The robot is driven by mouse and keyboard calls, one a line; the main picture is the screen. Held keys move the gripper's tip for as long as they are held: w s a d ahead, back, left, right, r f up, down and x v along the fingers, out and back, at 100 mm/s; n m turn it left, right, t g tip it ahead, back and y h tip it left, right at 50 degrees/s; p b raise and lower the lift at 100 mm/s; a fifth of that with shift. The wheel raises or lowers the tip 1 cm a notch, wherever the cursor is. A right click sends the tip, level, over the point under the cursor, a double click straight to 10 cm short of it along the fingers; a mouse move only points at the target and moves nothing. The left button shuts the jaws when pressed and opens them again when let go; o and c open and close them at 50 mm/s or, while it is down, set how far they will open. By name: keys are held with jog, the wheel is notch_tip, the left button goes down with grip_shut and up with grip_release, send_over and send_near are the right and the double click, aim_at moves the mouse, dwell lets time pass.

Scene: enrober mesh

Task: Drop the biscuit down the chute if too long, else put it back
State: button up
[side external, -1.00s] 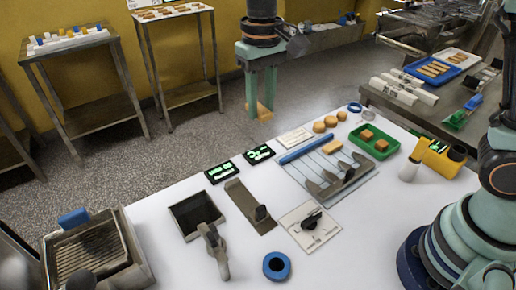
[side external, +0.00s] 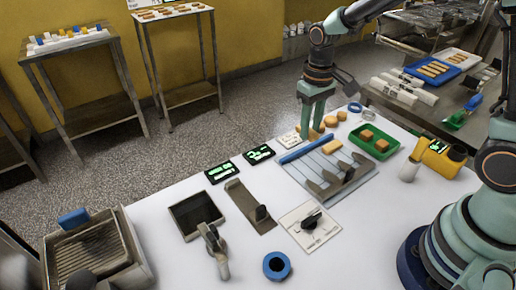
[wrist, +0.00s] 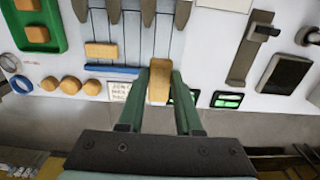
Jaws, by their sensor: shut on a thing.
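My gripper (side external: 312,125) is shut on a tan oblong biscuit (wrist: 159,82), which shows between the fingers in the wrist view. The gripper points down, near the back edge of the white table. Another oblong biscuit (side external: 332,146) lies at the laned grey plate with the blue bar (side external: 305,151); it also shows in the wrist view (wrist: 101,50). A dark square opening (side external: 196,214), perhaps the chute, is in the table to the left, away from my gripper. The lower end of the held biscuit is hard to make out in the side view.
Several round biscuits (side external: 330,121) lie along the back edge near my gripper. A green tray (side external: 376,142) holds two brown pieces. Two small displays (side external: 259,154), a narrow brown plate (side external: 247,207), a knob panel (side external: 309,228) and a blue ring (side external: 277,266) stand on the table.

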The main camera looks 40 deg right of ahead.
notch_tip(320, 180, down, 8)
jog(key=shift+f, duration=0.1)
dwell(0.4)
jog(key=shift+f, duration=0.6)
jog(key=o, duration=1)
jog(key=shift+r, duration=0.1)
notch_tip(320, 180, up, 13)
jog(key=shift+r, duration=0.15)
jog(key=shift+s+d+r+t, duration=0.45)
jog(key=shift+s+r+t, duration=0.5)
jog(key=shift+s+r, duration=0.65)
jog(key=shift+s+d+r+t, duration=0.45)
jog(key=shift+s+r+t, duration=0.45)
jog(key=shift+s+r, duration=0.7)
jog(key=shift+s+d+r+t, duration=0.45)
jog(key=shift+s+r+t, duration=0.5)
jog(key=shift+s+r, duration=0.65)
